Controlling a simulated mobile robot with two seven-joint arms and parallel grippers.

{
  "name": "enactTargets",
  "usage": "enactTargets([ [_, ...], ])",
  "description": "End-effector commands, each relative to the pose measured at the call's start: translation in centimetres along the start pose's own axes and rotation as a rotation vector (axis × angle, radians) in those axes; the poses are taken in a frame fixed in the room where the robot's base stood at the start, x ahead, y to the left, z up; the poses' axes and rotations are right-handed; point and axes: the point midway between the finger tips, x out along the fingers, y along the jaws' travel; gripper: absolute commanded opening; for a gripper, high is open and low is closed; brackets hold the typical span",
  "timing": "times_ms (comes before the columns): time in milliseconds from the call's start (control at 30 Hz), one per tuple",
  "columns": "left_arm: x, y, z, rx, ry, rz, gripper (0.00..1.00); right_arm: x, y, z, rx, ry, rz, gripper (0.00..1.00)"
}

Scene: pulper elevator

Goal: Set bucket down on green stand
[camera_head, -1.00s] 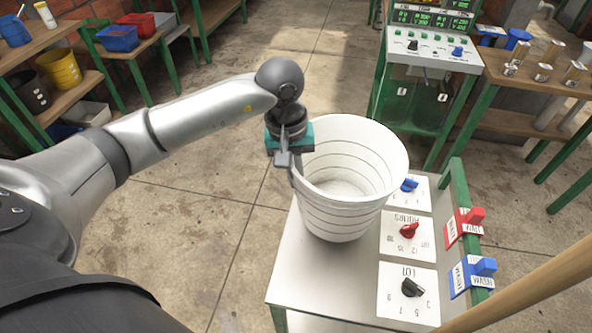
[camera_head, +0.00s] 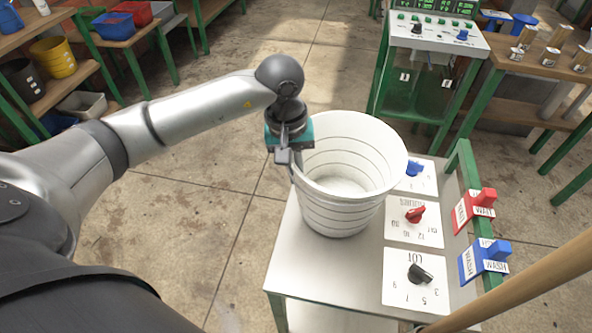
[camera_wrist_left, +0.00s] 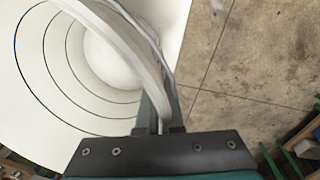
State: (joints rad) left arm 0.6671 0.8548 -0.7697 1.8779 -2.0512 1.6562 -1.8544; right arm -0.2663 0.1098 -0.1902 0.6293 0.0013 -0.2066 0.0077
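The white bucket (camera_head: 345,215) with dark rings is upright at the green stand (camera_head: 300,262), which has a pale top and green frame. The bucket's base appears at the top's surface; I cannot tell if it bears full weight there. My left gripper (camera_head: 291,162) is shut on the bucket's left rim. In the left wrist view, the rim of the bucket (camera_wrist_left: 75,70) passes between the fingers (camera_wrist_left: 158,110). The bucket looks empty inside. My right gripper is not in view.
Dial cards with a blue, a red knob (camera_head: 415,214) and a black knob (camera_head: 420,273) lie right of the bucket. Red (camera_head: 475,207) and blue (camera_head: 485,260) switches sit on the stand's right edge. A wooden pole (camera_head: 520,283) crosses lower right. A control machine (camera_head: 425,60) stands behind.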

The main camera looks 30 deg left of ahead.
Motion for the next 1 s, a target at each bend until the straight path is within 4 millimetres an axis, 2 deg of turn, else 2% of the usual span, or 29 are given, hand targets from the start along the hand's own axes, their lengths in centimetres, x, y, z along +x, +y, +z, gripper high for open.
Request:
enactTargets([
  [33,-0.1,0.1,0.0,0.0,0.001,0.002,0.06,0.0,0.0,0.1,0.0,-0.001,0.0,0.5],
  [333,0.0,0.0,0.0,0.0,0.001,0.001,0.38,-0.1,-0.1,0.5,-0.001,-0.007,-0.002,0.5],
  [667,-0.5,0.0,0.0,0.0,0.001,-0.001,0.38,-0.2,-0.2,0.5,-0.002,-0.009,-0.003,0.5],
  [767,-1.8,0.0,-0.1,-0.001,0.002,0.0,0.38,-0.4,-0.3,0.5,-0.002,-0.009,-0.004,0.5],
  [1000,-7.4,0.0,-0.1,0.0,0.006,0.002,0.38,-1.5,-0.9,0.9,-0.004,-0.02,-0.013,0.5],
])
